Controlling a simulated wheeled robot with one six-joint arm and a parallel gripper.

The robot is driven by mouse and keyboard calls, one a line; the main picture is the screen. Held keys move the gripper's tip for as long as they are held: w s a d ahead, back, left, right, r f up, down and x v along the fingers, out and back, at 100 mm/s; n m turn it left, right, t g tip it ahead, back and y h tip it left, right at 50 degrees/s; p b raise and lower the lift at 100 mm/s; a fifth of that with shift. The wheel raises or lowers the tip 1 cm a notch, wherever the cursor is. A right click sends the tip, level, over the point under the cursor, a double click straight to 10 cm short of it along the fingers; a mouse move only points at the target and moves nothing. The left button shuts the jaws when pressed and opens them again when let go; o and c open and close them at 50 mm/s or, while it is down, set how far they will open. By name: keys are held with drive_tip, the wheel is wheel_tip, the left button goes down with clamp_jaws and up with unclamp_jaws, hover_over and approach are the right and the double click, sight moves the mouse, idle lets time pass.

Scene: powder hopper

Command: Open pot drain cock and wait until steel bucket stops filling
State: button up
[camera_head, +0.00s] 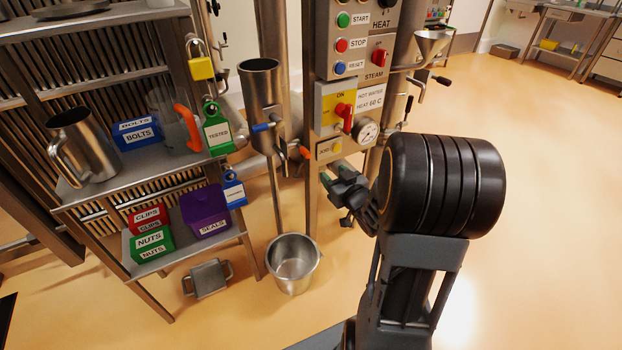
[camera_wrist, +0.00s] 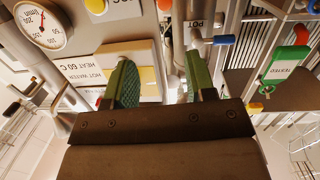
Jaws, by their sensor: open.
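The steel bucket (camera_head: 293,265) stands upright on the floor below. No stream into it shows, and its inside looks empty. My gripper (camera_head: 336,196) is open, in front of the column below the panel and above the bucket's right side. No contact is clear.
The control panel (camera_head: 340,75) stands close above my gripper, with a red handle (camera_head: 344,112) and a gauge (camera_head: 367,130). A shelf rack (camera_head: 195,155) with mugs, bins and hanging locks is close on the left. The floor at right is clear.

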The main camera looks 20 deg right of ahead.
sight(309, 156)
drive_tip(key=shift+t+y, duration=0.5)
drive_tip(key=shift+y, duration=0.2)
drive_tip(key=w+f+b, duration=0.1)
drive_tip(key=w, duration=0.3)
drive_tip(key=w+a+b, duration=0.1)
drive_tip(key=w, duration=0.3)
drive_tip(key=w+f+b, duration=0.1)
drive_tip(key=w+b, duration=0.1)
drive_tip(key=w, duration=0.3)
drive_tip(key=shift+a+f, duration=0.25)
drive_tip(key=shift+f, duration=0.1)
drive_tip(key=shift+c, duration=0.3)
clamp_jaws()
